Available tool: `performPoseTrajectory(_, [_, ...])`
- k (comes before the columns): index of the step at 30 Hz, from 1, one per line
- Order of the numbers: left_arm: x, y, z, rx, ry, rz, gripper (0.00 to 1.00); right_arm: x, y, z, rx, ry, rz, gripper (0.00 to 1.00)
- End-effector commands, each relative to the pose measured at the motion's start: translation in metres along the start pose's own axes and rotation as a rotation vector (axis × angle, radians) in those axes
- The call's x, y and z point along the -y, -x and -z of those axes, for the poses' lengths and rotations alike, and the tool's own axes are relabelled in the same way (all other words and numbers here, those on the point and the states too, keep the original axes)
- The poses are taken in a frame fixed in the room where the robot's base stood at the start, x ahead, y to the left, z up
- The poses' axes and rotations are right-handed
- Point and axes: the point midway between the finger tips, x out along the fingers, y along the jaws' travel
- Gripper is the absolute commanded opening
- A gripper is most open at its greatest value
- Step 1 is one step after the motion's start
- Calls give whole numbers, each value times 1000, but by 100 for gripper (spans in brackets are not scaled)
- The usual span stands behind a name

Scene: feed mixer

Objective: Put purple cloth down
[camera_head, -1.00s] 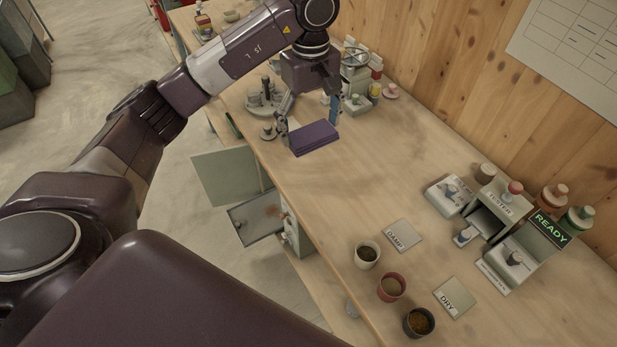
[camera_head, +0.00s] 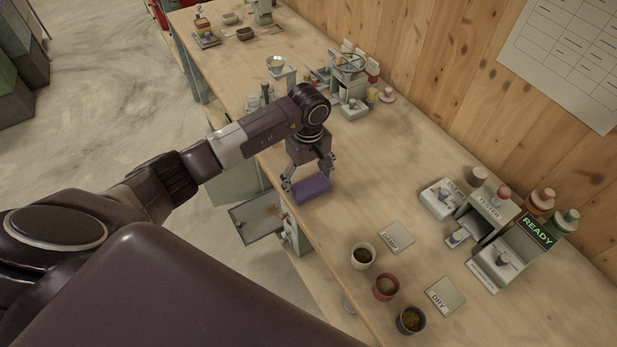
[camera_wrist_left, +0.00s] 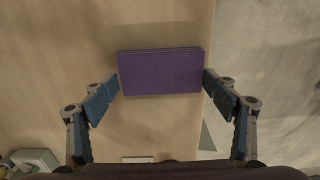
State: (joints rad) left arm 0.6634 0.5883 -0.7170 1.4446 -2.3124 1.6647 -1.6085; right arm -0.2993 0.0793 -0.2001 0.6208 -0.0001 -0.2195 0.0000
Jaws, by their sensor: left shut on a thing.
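The purple cloth (camera_head: 312,188) is a folded, flat rectangular block near the front edge of the wooden bench in the head view. It also shows between the fingers in the left wrist view (camera_wrist_left: 161,72). My left gripper (camera_head: 308,183) points down and is shut on the cloth, with a blue-padded finger at each short side. Whether the cloth touches the bench top or hangs just above it, I cannot tell. My right gripper is not in view.
Three small cups (camera_head: 386,287) stand near the front edge, beside the DAMP card (camera_head: 396,237) and DRY card (camera_head: 445,295). A tester (camera_head: 484,213) stands at the back right. An open cabinet door (camera_head: 258,216) juts out below the bench. The bench middle is clear.

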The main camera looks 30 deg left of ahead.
Motion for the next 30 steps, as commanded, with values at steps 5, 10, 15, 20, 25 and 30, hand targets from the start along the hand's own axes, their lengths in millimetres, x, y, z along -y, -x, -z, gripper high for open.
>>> performPoseTrajectory(5, [0, 0, 0, -1, 0, -1, 55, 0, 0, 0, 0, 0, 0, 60])
performPoseTrajectory(10, [0, -4, 0, -1, 0, -1, 55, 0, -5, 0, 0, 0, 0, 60])
performPoseTrajectory(15, [0, -3, 0, 0, 1, -1, 93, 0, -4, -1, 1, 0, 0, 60])
performPoseTrajectory(20, [0, -3, 0, 0, 0, 0, 96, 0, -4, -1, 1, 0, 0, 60])
performPoseTrajectory(25, [0, -2, 0, 0, 0, 0, 96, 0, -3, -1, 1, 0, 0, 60])
performPoseTrajectory(30, [-1, 8, 2, -4, 1, -3, 96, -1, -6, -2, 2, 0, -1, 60])
